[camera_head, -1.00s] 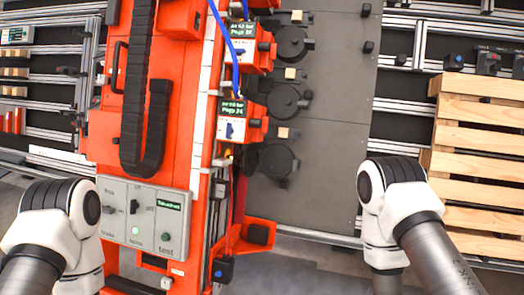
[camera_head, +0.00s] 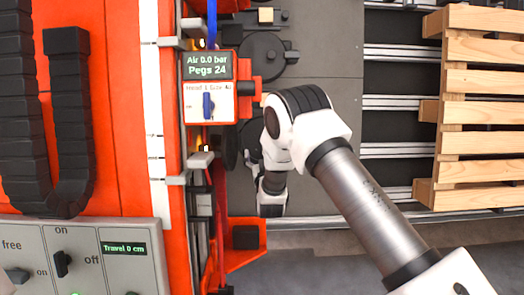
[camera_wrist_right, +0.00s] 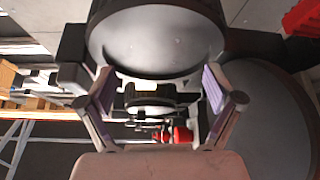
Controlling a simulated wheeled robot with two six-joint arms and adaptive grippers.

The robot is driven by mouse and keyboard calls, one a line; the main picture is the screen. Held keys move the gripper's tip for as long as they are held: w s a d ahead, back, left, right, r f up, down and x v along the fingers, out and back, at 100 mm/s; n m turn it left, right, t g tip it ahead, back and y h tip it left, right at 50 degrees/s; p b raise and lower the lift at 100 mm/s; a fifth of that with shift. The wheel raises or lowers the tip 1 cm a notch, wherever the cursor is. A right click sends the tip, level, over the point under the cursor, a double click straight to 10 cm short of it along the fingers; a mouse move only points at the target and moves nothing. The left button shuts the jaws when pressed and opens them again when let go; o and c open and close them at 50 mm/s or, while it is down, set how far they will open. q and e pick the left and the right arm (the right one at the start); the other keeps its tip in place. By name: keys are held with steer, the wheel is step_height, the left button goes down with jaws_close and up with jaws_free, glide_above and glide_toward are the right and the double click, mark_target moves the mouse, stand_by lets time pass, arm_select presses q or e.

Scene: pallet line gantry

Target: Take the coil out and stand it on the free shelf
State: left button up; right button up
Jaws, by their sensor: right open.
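I cannot make out the coil for certain. Black round drums (camera_head: 262,52) stand in a column on the grey panel beside the orange machine in the head view. In the right wrist view a large dark drum (camera_wrist_right: 155,40) fills the top, just beyond my right gripper (camera_wrist_right: 160,90). Its two fingers are open and spread apart. A dark ring-shaped part (camera_wrist_right: 150,92) shows between them, farther off; no grip on it is visible. In the head view my right arm covers part of the lowest drum. My left gripper is out of view. I cannot identify the free shelf.
A control box (camera_head: 207,88) reads "Air 0.0 bar, Pegs 24" and has a blue switch. A grey panel (camera_head: 85,255) reads "Travel 0 cm". A wooden pallet (camera_head: 485,110) stands at right. A wide grey disc (camera_wrist_right: 265,120) lies right of my right gripper.

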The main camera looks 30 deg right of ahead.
steer(key=x, duration=0.5)
steer(key=shift+w+d, duration=0.2)
steer(key=shift+d, duration=0.1)
steer(key=shift+w+d, duration=0.15)
steer(key=shift+w, duration=0.25)
steer(key=c, duration=1.5)
steer(key=shift+r, duration=0.1)
steer(key=shift+r, duration=0.1)
